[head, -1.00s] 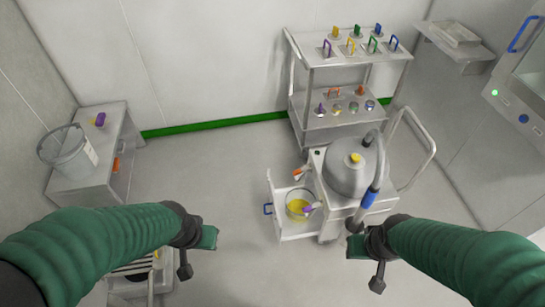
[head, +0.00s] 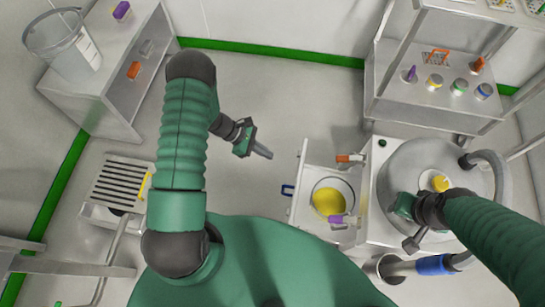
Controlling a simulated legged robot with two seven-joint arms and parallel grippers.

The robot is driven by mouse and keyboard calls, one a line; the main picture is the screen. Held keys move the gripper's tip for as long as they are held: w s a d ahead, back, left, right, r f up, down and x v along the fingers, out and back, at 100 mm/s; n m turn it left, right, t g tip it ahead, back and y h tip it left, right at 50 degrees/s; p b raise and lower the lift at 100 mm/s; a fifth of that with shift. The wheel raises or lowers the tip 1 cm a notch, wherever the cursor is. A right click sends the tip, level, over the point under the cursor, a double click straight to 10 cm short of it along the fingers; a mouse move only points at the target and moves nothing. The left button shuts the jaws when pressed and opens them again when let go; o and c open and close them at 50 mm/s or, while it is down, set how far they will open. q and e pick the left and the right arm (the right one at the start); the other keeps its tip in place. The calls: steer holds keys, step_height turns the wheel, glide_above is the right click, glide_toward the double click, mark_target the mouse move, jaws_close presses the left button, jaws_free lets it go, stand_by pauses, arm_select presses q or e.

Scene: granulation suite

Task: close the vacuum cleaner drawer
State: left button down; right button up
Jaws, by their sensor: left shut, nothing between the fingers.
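The vacuum cleaner (head: 407,165) stands at the right, with a round grey drum on top, a yellow cap and a hose. Its white drawer (head: 317,151) is pulled out to the left. A blue handle (head: 287,190) is on the drawer's left front, and a round container with yellow contents (head: 325,201) sits inside. My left gripper (head: 264,153) is shut and empty, a little left of and beyond the handle, apart from it. My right gripper (head: 409,243) is over or beside the drum's near left side; its fingers are hard to make out, and contact cannot be told.
A shelved trolley (head: 410,105) with coloured-handled items stands behind the vacuum cleaner. A side table (head: 110,70) with a bucket (head: 62,42) is at the far left. A slatted grey unit (head: 120,184) stands at left. Floor left of the drawer is clear.

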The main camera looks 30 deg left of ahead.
arm_select(q)
steer(key=d+r+b+x, duration=0.1)
steer(key=b+x, duration=0.2)
steer(key=x, duration=0.7)
steer(key=shift+w+d+r, duration=0.25)
steer(key=shift+d, duration=0.3)
